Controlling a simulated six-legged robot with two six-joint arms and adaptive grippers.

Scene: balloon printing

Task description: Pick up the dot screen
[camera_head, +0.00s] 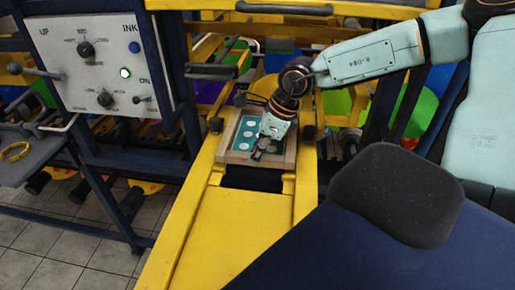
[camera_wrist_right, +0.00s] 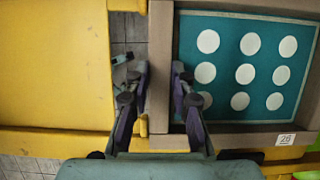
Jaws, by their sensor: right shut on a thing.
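The dot screen (camera_head: 246,127) is a teal panel with white dots in a wooden frame, lying in the yellow machine bed in the head view. It fills the right half of the right wrist view (camera_wrist_right: 228,58), with a small white label marked 26 on its frame. My right gripper (camera_head: 261,153) is at the screen's near edge and covers part of it. In the right wrist view its fingers (camera_wrist_right: 160,74) stand on either side of one frame bar and are shut on it. My left gripper is not in view.
The yellow machine bed (camera_head: 220,222) runs toward me, with a dark gap just before the screen. A control panel (camera_head: 100,65) with knobs stands at the left. Coloured balloons lie behind the frame.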

